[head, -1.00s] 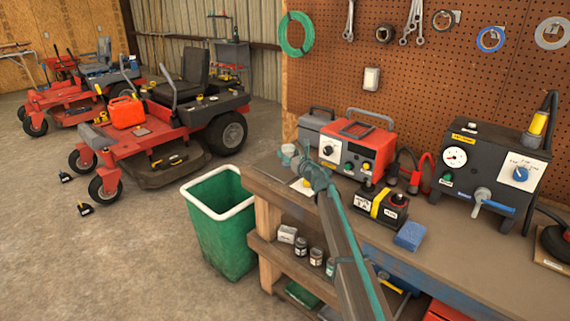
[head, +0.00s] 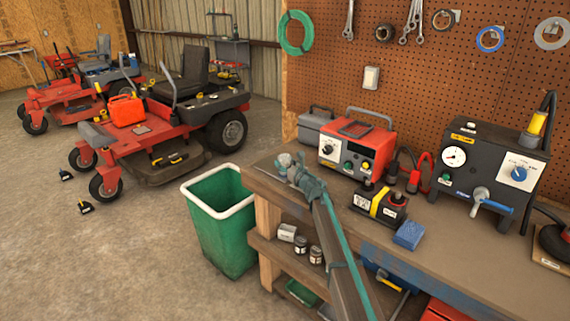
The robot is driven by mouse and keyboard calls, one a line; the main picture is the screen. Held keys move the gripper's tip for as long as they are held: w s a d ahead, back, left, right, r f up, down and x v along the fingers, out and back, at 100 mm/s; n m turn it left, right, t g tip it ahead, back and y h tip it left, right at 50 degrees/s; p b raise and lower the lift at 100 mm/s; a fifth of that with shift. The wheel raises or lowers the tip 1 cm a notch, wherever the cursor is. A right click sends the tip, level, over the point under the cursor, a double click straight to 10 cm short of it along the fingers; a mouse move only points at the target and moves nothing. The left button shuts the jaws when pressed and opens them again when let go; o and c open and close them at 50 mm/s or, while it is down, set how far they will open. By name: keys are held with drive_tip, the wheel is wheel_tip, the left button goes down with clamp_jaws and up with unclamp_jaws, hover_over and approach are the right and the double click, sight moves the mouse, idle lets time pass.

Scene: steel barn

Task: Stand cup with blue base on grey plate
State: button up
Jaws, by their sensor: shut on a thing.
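My gripper (head: 288,162) is at the far left end of the workbench, low over its top, with my teal and grey arm reaching up to it from the bottom of the head view. It is shut on a small pale thing at its tip, which I take to be the cup; the gripper covers most of it and no blue base can be made out. I cannot make out the grey plate; the gripper and arm cover part of the bench there.
The workbench (head: 450,240) carries a red charger (head: 372,143), a black and yellow battery (head: 380,203), a blue sponge (head: 408,235) and a dark gauge box (head: 488,165). A green bin (head: 222,225) stands on the floor at the bench's left end. A grey toolbox (head: 316,124) is behind the gripper.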

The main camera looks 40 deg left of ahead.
drive_tip(key=shift+f, duration=0.2)
drive_tip(key=o, duration=1.3)
drive_tip(key=shift+o, duration=0.2)
drive_tip(key=shift+r, duration=0.1)
drive_tip(key=shift+r, duration=0.1)
drive_tip(key=b+v, duration=0.2)
drive_tip(key=v, duration=1)
drive_tip(key=shift+r, duration=0.1)
